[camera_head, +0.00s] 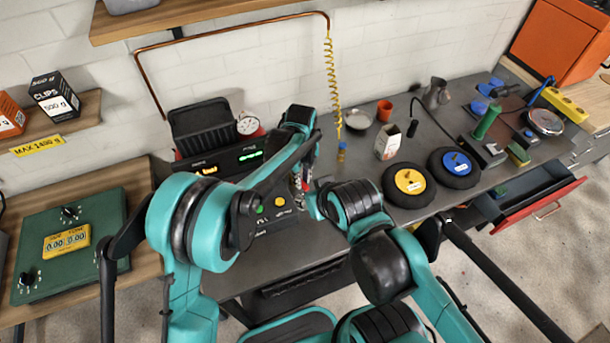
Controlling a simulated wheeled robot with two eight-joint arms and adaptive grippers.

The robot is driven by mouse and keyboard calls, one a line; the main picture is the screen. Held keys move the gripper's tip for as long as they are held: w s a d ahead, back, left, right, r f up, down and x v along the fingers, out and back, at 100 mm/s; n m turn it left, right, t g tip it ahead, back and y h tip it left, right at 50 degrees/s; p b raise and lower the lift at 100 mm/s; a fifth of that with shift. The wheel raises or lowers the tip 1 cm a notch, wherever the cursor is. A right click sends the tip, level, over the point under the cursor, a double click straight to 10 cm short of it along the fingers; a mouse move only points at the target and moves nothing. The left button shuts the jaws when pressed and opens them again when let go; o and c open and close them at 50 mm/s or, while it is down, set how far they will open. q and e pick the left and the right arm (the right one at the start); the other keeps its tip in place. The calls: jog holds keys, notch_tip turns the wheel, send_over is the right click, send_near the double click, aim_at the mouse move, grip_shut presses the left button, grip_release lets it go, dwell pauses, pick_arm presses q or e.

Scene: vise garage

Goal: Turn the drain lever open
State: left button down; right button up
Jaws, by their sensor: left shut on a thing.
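The black compressor-like unit (222,160), with lit green and yellow displays and a round dial gauge (247,122), stands on the workbench behind my left arm. My left gripper (304,180) is at the right side of this unit, shut on a small part there. A bit of red, apparently the drain lever (312,157), shows beside the fingers; the rest of it is hidden by my arm. The lever's angle cannot be made out. My right arm is folded low in front of the bench, and its fingers cannot be made out.
A coiled yellow hose (332,85) hangs behind the grippers. An open red drawer (538,205) juts out at the far right.

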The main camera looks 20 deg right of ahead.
pick_arm(q)
jog(key=shift+s+a+m, duration=0.1)
jog(key=shift+a+m, duration=0.25)
jog(key=shift+m, duration=0.4)
jog(key=shift+a+m, duration=0.3)
jog(key=shift+m, duration=0.45)
jog(key=c, duration=1.5)
grip_release()
jog(key=shift+o, duration=0.2)
notch_tip(320, 180, up, 8)
